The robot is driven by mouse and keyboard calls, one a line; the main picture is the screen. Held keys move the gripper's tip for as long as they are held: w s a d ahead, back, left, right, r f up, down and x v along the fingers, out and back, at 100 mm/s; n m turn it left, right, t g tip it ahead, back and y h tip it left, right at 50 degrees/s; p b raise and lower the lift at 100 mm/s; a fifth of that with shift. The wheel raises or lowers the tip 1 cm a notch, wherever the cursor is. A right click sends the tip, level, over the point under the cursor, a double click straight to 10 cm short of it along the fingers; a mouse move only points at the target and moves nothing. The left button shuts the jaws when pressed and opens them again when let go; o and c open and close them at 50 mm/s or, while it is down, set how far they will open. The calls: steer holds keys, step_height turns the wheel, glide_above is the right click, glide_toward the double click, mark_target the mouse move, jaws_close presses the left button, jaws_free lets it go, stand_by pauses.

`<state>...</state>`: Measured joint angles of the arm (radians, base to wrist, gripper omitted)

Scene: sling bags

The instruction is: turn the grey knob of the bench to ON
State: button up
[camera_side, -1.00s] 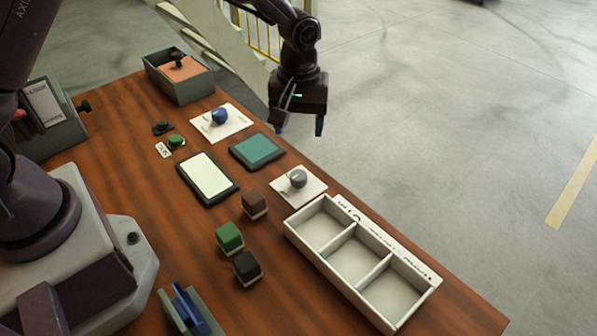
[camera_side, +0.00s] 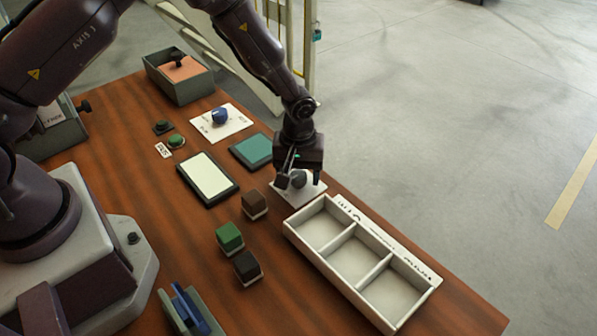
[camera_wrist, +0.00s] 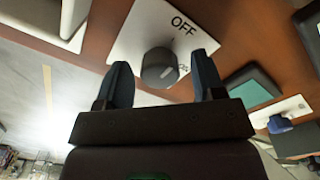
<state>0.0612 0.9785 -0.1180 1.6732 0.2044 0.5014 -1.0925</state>
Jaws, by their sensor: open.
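The grey knob (camera_side: 298,180) sits on a white plate (camera_side: 286,193) near the table's far right edge, behind the compartment tray. It also shows in the wrist view (camera_wrist: 159,68), where the plate (camera_wrist: 143,24) carries the word OFF and a smaller, partly hidden marking beside the knob. A light line on the knob's face points toward that smaller marking's side. My gripper (camera_side: 299,183) is down at the knob. In the wrist view its two fingers (camera_wrist: 163,82) are open, one on each side of the knob, with visible gaps.
A white three-compartment tray (camera_side: 352,286) stands close in front of the plate. A blue knob (camera_side: 219,116) on another white plate and a teal pad (camera_side: 258,150) lie behind. Several blocks, including a green block (camera_side: 230,237), stand left of the tray.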

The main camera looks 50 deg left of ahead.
steer(key=c, duration=0.9)
steer(key=shift+c, duration=0.2)
steer(key=shift+m, duration=0.4)
steer(key=m, duration=0.3)
steer(key=shift+m, duration=0.4)
steer(key=m, duration=1.3)
steer(key=shift+m, duration=0.3)
